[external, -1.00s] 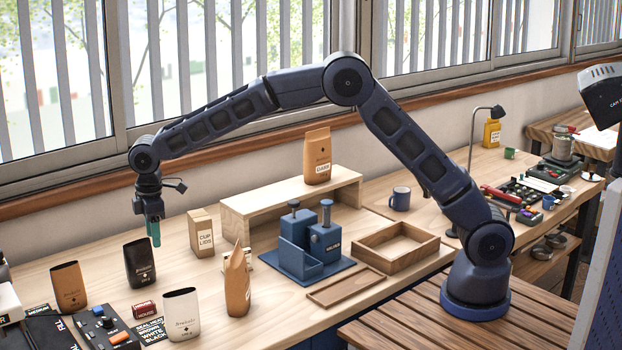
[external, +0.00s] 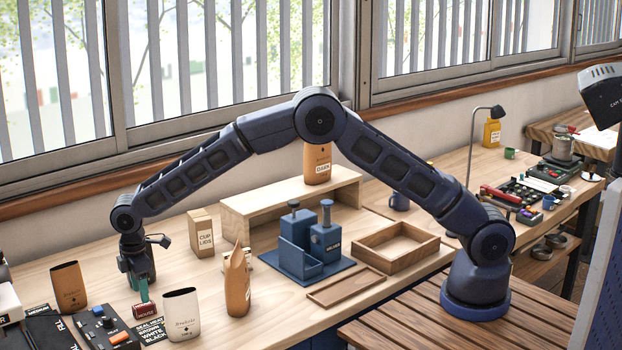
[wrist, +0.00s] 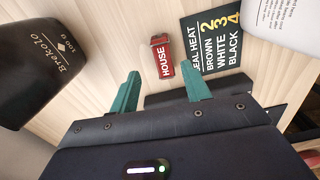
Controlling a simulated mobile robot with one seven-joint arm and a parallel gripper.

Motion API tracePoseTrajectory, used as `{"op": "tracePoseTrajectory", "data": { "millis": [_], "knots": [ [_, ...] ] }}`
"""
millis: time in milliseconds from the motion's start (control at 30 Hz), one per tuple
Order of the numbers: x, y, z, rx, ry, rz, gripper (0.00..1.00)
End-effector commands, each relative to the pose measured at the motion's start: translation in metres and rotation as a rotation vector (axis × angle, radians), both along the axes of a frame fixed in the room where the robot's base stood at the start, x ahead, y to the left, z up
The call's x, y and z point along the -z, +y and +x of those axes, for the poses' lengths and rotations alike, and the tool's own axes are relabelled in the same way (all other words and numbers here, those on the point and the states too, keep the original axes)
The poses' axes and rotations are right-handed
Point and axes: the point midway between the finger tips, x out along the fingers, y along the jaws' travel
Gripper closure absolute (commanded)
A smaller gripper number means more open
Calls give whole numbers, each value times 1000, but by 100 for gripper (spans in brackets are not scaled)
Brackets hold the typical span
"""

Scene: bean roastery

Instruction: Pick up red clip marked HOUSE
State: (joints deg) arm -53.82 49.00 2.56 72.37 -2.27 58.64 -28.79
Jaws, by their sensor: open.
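The red clip marked HOUSE (wrist: 163,59) lies on the wooden worktop, its white lettering readable in the wrist view. It also shows in the external view (external: 146,311), just below my gripper (external: 142,290). In the wrist view my gripper (wrist: 163,90) is open, with its two green fingers apart and nothing between them. The clip appears ahead of the fingertips, between their lines and apart from both.
A black bag (wrist: 38,65) stands close on the left in the wrist view. A white bag (external: 182,314) and the SEAL HEAT card (wrist: 213,42) are right of the clip. A control box (external: 108,328) stands at front left.

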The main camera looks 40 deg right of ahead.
Motion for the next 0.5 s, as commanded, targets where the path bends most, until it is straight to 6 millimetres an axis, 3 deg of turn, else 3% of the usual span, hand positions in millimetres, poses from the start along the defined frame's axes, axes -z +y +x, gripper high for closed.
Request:
{"op": "tracePoseTrajectory", "data": {
  "millis": [333,500],
  "knots": [
    [41,1,-5,0,1,-2,53],
    [50,1,-5,0,0,-1,53]
  ]
}}
